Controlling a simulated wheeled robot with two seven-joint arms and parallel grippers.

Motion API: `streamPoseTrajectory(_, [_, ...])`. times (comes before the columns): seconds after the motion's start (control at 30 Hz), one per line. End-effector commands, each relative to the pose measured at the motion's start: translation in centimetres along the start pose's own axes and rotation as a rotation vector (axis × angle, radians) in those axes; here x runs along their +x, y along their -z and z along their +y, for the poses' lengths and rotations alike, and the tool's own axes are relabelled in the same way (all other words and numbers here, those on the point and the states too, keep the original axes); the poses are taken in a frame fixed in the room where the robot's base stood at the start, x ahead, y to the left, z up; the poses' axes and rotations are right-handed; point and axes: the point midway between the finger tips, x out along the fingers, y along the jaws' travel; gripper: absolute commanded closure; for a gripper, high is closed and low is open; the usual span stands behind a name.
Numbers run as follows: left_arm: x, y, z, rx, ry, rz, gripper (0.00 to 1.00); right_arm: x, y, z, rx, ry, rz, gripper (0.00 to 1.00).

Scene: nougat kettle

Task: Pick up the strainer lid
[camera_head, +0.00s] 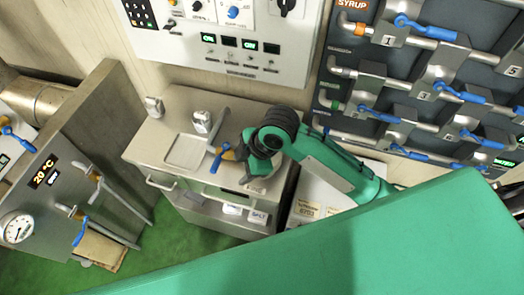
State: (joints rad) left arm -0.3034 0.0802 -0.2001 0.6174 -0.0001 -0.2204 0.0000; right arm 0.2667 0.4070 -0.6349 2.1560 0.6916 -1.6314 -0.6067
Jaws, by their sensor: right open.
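I cannot pick out the strainer lid with certainty. A grey metal piece (266,184) shows partly under my right wrist on the steel cabinet top, and its shape is mostly hidden. My right arm comes in from the right, and my right gripper (240,152) is low over the middle of the cabinet top (150,137). It is open, with its fingers small and partly hidden by the wrist. A blue handle (216,160) and an orange part show right beside it. I cannot tell if they touch the gripper. My left gripper is out of view.
A shallow square tray (187,151) is set in the cabinet top, left of the gripper. Small metal fittings (202,121) stand behind it. A syrup pipe panel (420,80) with blue valve levers is at the right. A gauge panel (50,185) with levers is at the left.

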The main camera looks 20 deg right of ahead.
Motion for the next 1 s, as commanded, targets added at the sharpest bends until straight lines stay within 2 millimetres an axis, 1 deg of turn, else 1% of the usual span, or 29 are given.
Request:
streamPoseTrajectory(0.03, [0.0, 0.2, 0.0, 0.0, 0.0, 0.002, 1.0, -0.6, 0.3, 0.9, -0.074, 0.013, -0.016, 0.44])
streamPoseTrajectory(0.13, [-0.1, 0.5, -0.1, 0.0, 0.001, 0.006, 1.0, -1.4, 0.7, 2.0, -0.211, 0.055, -0.04, 0.44])
streamPoseTrajectory(0.23, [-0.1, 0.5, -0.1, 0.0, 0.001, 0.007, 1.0, -2.5, 0.6, 3.2, -0.337, 0.099, -0.071, 0.44])
streamPoseTrajectory(0.37, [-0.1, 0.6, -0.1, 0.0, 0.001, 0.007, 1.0, -4.3, 0.1, 4.9, -0.483, 0.16, -0.116, 0.44])
streamPoseTrajectory(0.5, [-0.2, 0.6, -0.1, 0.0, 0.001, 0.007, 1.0, -6.7, -0.8, 6.8, -0.614, 0.228, -0.165, 0.44])
streamPoseTrajectory(0.7, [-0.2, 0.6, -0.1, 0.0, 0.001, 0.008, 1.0, -10.2, -2.2, 9.1, -0.74, 0.316, -0.215, 0.44])
streamPoseTrajectory(0.8, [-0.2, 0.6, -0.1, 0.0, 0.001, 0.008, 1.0, -11.4, -2.7, 9.7, -0.775, 0.345, -0.225, 0.44])
streamPoseTrajectory(0.9, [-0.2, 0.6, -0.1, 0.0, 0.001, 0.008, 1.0, -12.1, -3.0, 10.0, -0.791, 0.362, -0.229, 0.44])
streamPoseTrajectory(1.0, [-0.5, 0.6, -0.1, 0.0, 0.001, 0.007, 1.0, -11.8, -3.3, 10.0, -0.796, 0.372, -0.23, 0.44])
